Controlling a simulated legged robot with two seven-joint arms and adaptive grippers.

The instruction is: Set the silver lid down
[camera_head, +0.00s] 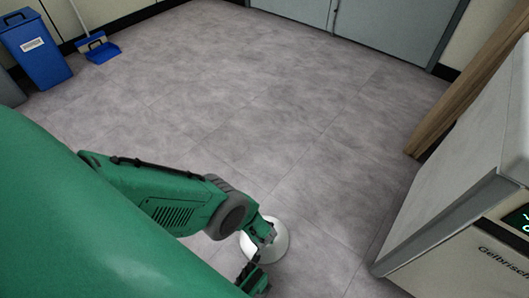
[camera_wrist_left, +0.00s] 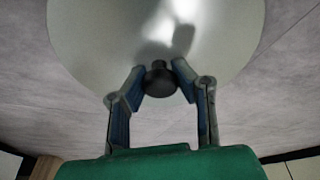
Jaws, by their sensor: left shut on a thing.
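The silver lid (camera_head: 279,240) is a round pale disc at the lower middle of the head view, partly hidden behind my left gripper (camera_head: 262,258). In the left wrist view the lid (camera_wrist_left: 105,45) fills the top, with a dark round knob (camera_wrist_left: 160,80) at its middle. My left gripper's two fingers (camera_wrist_left: 158,85) are shut on the knob from both sides. The lid appears held up in the air, with the floor behind it. My right gripper is in neither view.
A white-grey machine (camera_head: 440,200) marked "Gelbrisch" stands at the right. A wooden board or post (camera_head: 470,80) is behind it. A blue bin (camera_head: 36,48) and blue dustpan (camera_head: 98,47) are at the far left. Grey doors (camera_head: 390,22) are at the back. The grey floor (camera_head: 270,110) between is clear.

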